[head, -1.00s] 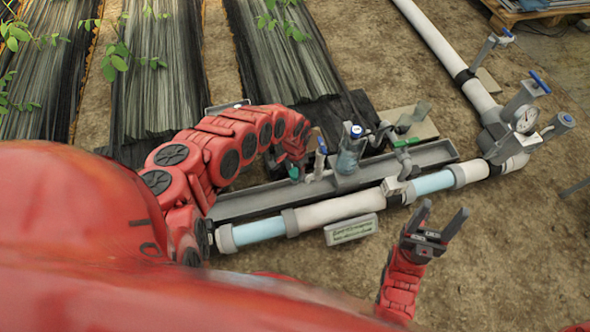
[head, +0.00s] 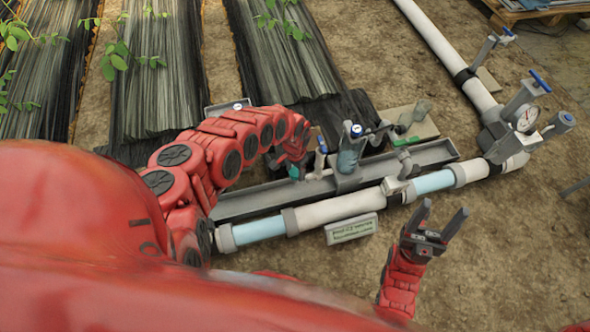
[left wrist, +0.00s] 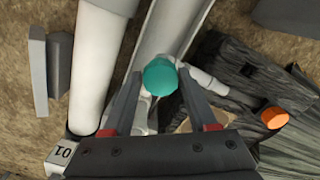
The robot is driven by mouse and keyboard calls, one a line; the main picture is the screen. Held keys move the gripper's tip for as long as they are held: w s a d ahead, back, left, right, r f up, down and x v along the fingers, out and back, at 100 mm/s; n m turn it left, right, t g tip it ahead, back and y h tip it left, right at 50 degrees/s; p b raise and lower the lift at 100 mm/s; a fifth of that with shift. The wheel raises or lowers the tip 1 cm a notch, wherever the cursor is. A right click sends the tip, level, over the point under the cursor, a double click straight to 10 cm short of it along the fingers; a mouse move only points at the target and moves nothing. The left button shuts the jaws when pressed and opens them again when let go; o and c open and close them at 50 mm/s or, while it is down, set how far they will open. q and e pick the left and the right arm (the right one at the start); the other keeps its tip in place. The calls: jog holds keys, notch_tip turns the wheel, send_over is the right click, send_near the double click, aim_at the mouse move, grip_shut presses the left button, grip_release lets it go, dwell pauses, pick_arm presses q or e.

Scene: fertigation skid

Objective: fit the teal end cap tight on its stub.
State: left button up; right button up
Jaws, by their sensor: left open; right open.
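The teal end cap (left wrist: 160,77) is a round cap between the two fingers of my left gripper (left wrist: 162,88) in the left wrist view. The fingers are open, one on each side, with a gap visible around it. White pipe fittings show just behind the cap, but the stub is hidden and I cannot tell how the cap sits on it. In the head view a bit of the teal cap (head: 294,172) shows beside my left gripper (head: 301,166), at the grey trough. My right gripper (head: 443,216) is open and empty over bare soil.
The grey trough (head: 435,156) holds a clear-bodied fitting (head: 349,158) and blue-handled valves. The white main pipe (head: 340,208) with a label plate (head: 351,229) runs in front. An orange cap (left wrist: 274,117) lies right in the wrist view. Bare soil is free at lower right.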

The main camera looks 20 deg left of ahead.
pick_arm(q)
jog(key=c, duration=0.6)
jog(key=shift+f+m+b, duration=0.1)
jog(key=shift+m+b, duration=0.25)
jog(key=shift+m, duration=0.15)
jog(key=shift+m+b, duration=0.3)
jog(key=shift+m, duration=0.6)
jog(key=shift+f+m, duration=0.1)
jog(key=shift+m, duration=0.2)
jog(key=shift+c, duration=0.6)
